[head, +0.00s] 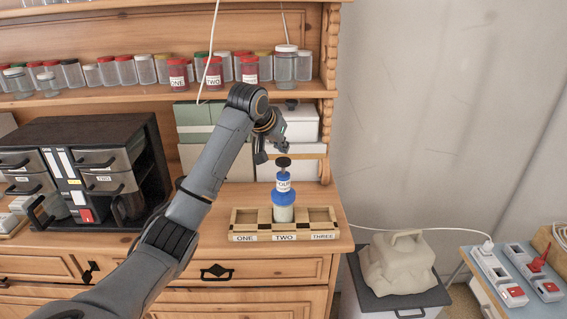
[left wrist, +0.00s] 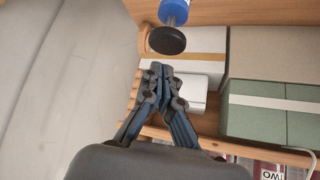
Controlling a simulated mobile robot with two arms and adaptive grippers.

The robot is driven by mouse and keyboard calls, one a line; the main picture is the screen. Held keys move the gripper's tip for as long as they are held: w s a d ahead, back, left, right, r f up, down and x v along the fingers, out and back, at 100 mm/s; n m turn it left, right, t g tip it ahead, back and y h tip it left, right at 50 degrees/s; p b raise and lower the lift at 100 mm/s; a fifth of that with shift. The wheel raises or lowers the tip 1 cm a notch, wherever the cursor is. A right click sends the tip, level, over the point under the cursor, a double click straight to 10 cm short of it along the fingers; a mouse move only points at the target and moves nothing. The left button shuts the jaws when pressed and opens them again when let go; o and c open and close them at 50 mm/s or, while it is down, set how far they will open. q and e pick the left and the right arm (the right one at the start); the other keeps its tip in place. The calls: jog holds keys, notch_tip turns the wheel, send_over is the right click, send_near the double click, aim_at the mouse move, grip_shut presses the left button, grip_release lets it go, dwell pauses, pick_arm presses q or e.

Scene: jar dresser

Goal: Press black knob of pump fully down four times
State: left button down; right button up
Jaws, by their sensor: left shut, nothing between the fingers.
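The pump (head: 283,196) has a blue and white body with a label, and stands upright in the middle compartment, marked TWO, of a wooden tray (head: 243,226). Its black knob (head: 283,162) is on top. In the left wrist view the black knob (left wrist: 167,40) shows near the top, with the blue body (left wrist: 174,11) beyond it. My left gripper (head: 284,148) is shut and empty, just above the knob in the head view. In the left wrist view the shut fingertips (left wrist: 160,68) are close to the knob; I cannot tell whether they touch. My right gripper is out of view.
A black drawer unit (head: 85,160) stands at the left on the dresser. Jars (head: 285,65) line the shelf above. Green and white boxes (head: 196,118) stand behind my arm. A white cable crosses there.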

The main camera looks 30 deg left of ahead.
aim_at(283, 161)
pick_arm(q)
jog(key=shift+f, duration=0.1)
dwell(0.5)
jog(key=shift+f+b, duration=0.6)
jog(key=shift+f, duration=1.5)
jog(key=shift+r, duration=0.15)
jog(key=shift+r+p, duration=0.7)
jog(key=shift+r, duration=0.9)
jog(key=shift+f, duration=0.15)
